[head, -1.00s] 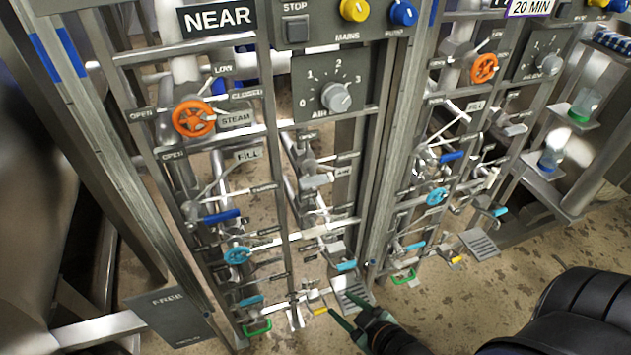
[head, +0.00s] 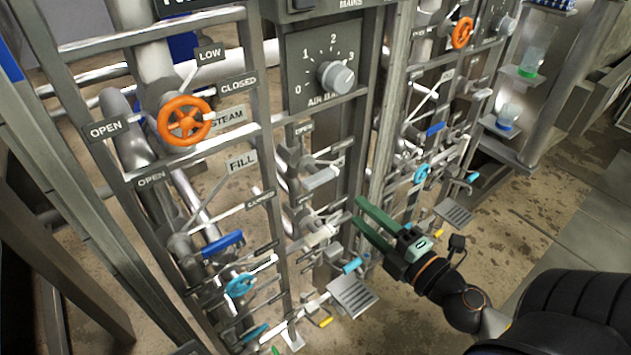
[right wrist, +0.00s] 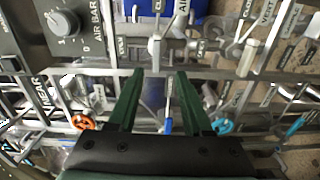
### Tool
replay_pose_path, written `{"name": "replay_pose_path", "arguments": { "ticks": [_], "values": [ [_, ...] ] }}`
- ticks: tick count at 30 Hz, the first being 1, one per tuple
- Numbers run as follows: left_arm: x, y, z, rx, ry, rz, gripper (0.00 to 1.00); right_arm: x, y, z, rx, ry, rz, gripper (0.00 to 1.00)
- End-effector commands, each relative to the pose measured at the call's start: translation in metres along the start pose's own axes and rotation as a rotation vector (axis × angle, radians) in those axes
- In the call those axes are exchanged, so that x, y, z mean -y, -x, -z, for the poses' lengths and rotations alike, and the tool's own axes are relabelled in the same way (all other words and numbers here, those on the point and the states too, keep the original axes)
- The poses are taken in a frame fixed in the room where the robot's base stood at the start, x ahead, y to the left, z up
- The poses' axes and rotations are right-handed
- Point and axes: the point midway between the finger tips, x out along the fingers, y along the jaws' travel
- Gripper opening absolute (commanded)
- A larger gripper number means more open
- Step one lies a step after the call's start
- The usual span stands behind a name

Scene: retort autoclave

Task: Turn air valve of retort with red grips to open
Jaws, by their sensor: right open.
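Two retort valve panels stand side by side, the left one nearer. On the near panel, the air valve has a pale grey lever (head: 320,178) below the air bar dial (head: 335,76), beside small labels including OPEN (head: 304,128). A similar pale lever (head: 482,94) shows on the farther panel. I see no red grips, so I cannot tell which retort has them. My right gripper (head: 358,211) is open and empty, to the right of and below the near pale lever, apparently touching nothing. In the right wrist view its green fingers (right wrist: 159,76) point toward the valve panels. My left gripper is out of view.
Metal uprights and rails crowd the valves. A grey slotted plate (head: 352,296) sits below my gripper. Open floor lies to the right.

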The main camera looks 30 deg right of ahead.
Motion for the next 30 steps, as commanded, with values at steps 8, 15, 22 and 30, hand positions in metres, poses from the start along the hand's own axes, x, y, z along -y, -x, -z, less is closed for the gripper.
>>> {"name": "replay_pose_path", "arguments": {
  "ticks": [8, 15, 22, 30],
  "values": [
    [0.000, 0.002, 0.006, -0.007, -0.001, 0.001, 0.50, -0.008, -0.007, 0.002, -0.017, 0.051, -0.014, 0.50],
    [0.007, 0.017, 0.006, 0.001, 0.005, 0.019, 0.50, -0.010, -0.038, 0.003, -0.018, 0.050, -0.015, 0.50],
    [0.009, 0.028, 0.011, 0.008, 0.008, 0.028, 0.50, -0.010, -0.071, 0.003, -0.016, 0.049, -0.014, 0.50],
    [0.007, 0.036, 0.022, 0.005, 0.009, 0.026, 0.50, -0.008, -0.106, 0.003, -0.014, 0.049, -0.013, 0.50]
  ]
}}
